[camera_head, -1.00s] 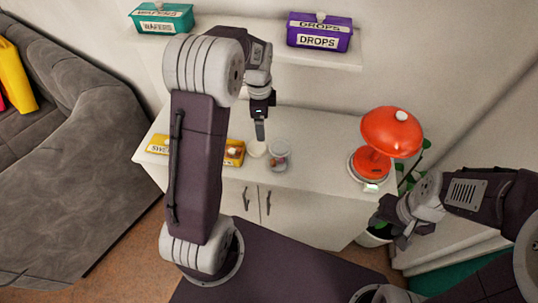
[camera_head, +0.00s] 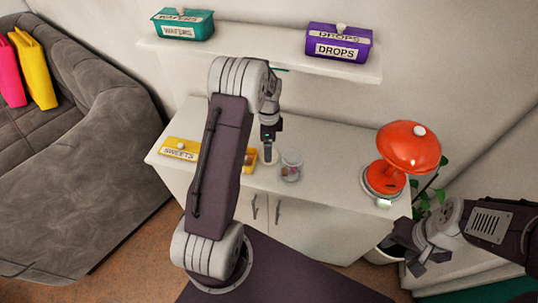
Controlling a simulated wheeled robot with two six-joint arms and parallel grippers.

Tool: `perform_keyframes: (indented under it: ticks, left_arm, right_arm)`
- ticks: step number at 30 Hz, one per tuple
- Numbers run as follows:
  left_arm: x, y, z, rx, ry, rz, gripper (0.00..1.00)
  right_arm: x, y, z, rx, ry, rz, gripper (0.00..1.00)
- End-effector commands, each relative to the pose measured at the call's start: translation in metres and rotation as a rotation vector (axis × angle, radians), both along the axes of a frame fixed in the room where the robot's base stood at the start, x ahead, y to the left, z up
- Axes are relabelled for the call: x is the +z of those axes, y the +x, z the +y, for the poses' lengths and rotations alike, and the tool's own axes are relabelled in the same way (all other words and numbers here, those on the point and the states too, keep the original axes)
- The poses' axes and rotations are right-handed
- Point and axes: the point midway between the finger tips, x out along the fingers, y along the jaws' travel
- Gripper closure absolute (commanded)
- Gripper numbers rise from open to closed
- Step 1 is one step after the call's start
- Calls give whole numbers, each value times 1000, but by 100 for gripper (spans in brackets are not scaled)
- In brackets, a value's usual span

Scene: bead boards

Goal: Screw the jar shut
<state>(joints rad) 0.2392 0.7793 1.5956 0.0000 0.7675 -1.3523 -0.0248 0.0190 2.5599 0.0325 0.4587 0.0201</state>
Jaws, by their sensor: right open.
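A small clear jar (camera_head: 291,168) with coloured contents stands on the white cabinet, and its top looks open. My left gripper (camera_head: 268,155) points down just left of the jar, close to the cabinet top. A pale round lid lay at that spot in the earlier view and is now mostly hidden by the gripper. I cannot tell whether the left fingers are around it. My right gripper (camera_head: 422,258) is open and empty at the right, beyond the cabinet's edge.
A yellow box (camera_head: 180,149) lies on the cabinet, partly behind my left arm. A red lamp (camera_head: 408,150) stands at the right end. A teal box (camera_head: 184,24) and a purple box (camera_head: 338,43) sit on the shelf above. The cabinet between jar and lamp is clear.

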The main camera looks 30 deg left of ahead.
Motion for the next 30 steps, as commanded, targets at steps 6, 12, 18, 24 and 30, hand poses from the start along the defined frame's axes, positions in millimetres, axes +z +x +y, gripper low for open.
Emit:
perform_keyframes:
  ticks: [6, 12, 18, 24, 30]
  left_arm:
    - [-1, 0, 0, 0, 0, 0, 10]
    - [-28, 0, -1, 0, -1, 4, 10]
    - [-50, 1, -1, 0, 0, -1, 10]
    - [-52, 1, -1, 0, 1, -2, 10]
    - [-52, 1, -1, 0, 0, -1, 27]
  right_arm:
    - [0, 0, 0, 0, 0, 0, 54]
    - [10, 0, 0, 0, 0, 0, 54]
    - [11, 0, 0, 0, 0, 0, 54]
    - [11, 0, 0, 0, 0, 0, 54]
    - [10, 0, 0, 0, 0, 0, 54]
